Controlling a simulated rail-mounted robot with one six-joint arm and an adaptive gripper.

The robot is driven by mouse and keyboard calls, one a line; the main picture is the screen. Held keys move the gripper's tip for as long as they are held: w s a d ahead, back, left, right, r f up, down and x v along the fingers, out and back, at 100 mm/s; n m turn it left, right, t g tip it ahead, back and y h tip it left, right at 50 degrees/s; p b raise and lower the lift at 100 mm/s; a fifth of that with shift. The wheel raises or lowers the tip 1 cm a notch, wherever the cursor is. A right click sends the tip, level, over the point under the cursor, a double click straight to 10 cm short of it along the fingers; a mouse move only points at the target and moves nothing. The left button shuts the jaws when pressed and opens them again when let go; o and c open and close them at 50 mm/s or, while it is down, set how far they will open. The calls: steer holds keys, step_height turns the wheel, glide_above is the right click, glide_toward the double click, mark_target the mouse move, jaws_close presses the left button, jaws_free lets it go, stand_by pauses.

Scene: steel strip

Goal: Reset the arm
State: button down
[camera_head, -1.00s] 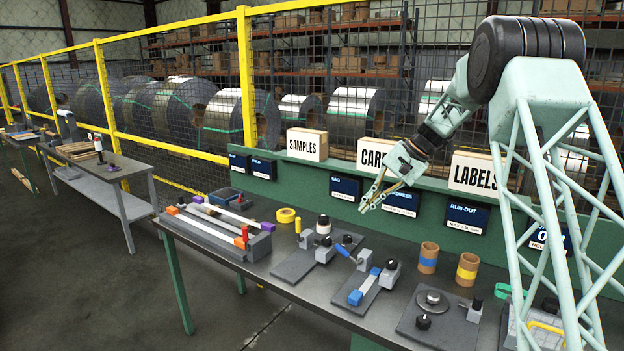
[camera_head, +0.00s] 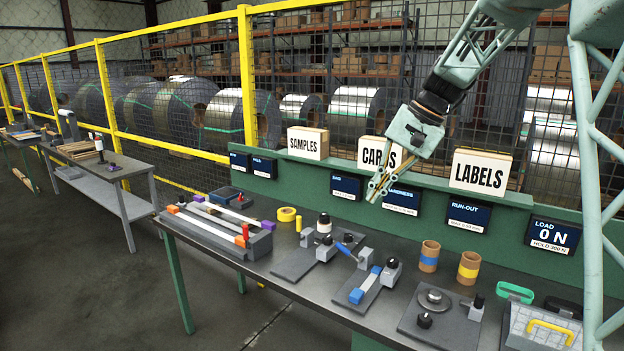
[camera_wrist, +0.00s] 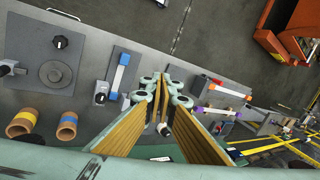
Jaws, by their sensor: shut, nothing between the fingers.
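My gripper (camera_head: 377,190) hangs over the back part of the bench (camera_head: 300,291), in front of the CARDS box (camera_head: 376,152) and the small dark display panels. Its fingers are shut and hold nothing. In the wrist view my gripper (camera_wrist: 162,130) shows as two wood-coloured finger pads close together, pointing down at the bench. It is apart from the bench items below it.
On the bench stand a blue-banded roll (camera_head: 429,256), a yellow-banded roll (camera_head: 468,268), a round-plate fixture (camera_head: 433,300), a blue-handled fixture (camera_head: 365,284) and a strip fixture (camera_head: 220,230). SAMPLES (camera_head: 307,143) and LABELS (camera_head: 481,171) boxes stand on the ledge behind. A yellow-framed fence is further back.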

steer(key=s+r+n+h+b, duration=0.1)
steer(key=s+r, duration=0.2)
steer(key=s, duration=1.1)
steer(key=s+r+n+h, duration=0.1)
steer(key=s+r+h, duration=0.15)
steer(key=s, duration=1.05)
steer(key=s+d+f+n+t+b, duration=0.1)
steer(key=s+d+f, duration=0.1)
steer(key=s, duration=1.1)
steer(key=s+d+f+n+t+h+b, duration=0.1)
steer(key=s+f, duration=0.4)
steer(key=s, duration=0.9)
steer(key=shift+d, duration=0.45)
steer(key=shift+w, duration=0.1)
